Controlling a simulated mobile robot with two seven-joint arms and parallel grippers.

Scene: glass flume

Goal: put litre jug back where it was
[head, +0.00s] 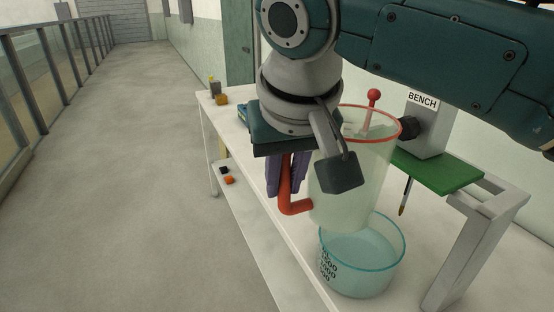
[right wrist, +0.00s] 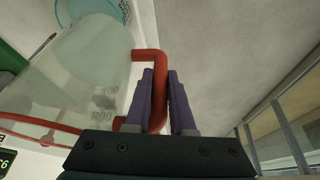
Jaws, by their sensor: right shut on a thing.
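The litre jug (head: 352,190) is clear, with a red rim and a red handle (head: 288,203). It is held up, close to upright, above a clear basin (head: 335,283) with a teal rim and dark markings. My right gripper (head: 287,178), with purple fingers, is shut on the handle. In the right wrist view, the fingers (right wrist: 160,75) stand on both sides of the red handle (right wrist: 140,55), and the jug (right wrist: 85,75) is to their left. The jug's lower end overlaps the basin's rim in the head view; I cannot tell whether they touch. My left gripper is out of view.
The white bench (head: 280,238) runs along the right. A stand labelled BENCH (head: 423,101) with a green plate (head: 440,171) is behind the jug. A red-knobbed rod (head: 373,97) shows at the jug's mouth. Small items (head: 222,99) sit at the far end. The floor at left is clear.

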